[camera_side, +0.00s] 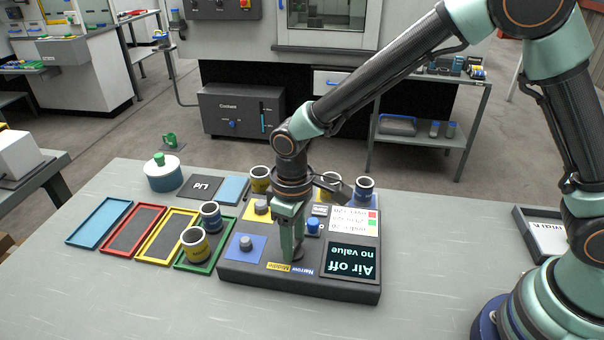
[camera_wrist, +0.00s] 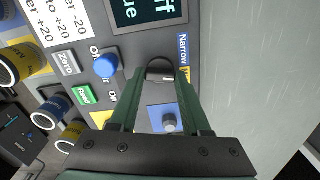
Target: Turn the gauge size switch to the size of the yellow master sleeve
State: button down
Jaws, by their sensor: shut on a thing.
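The gauge box (camera_side: 330,289) is dark grey. Its size switch is a black round knob (camera_wrist: 160,70) with a small pale mark on its lower right. My gripper (camera_side: 297,250) points down over the box's front; in the wrist view my gripper (camera_wrist: 160,75) is shut on the knob. A blue "Narrow" label (camera_side: 303,271) and a yellow "Middle" label (camera_side: 280,267) lie along the front edge. A finger partly hides "Middle" in the wrist view.
The screen (camera_side: 350,262) reads "Air off, no value". A blue off/on knob (camera_wrist: 105,66) is near my fingers. Blue sleeves stand in the green tray (camera_side: 210,216) and behind the box (camera_side: 364,188). Coloured trays and a lidded pot (camera_side: 165,176) are left. The table front is clear.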

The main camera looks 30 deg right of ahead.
jog(key=shift+m, duration=2)
jog(key=shift+c, duration=1.8)
grip_release()
notch_tip(320, 180, up, 12)
jog(key=shift+r, duration=0.1)
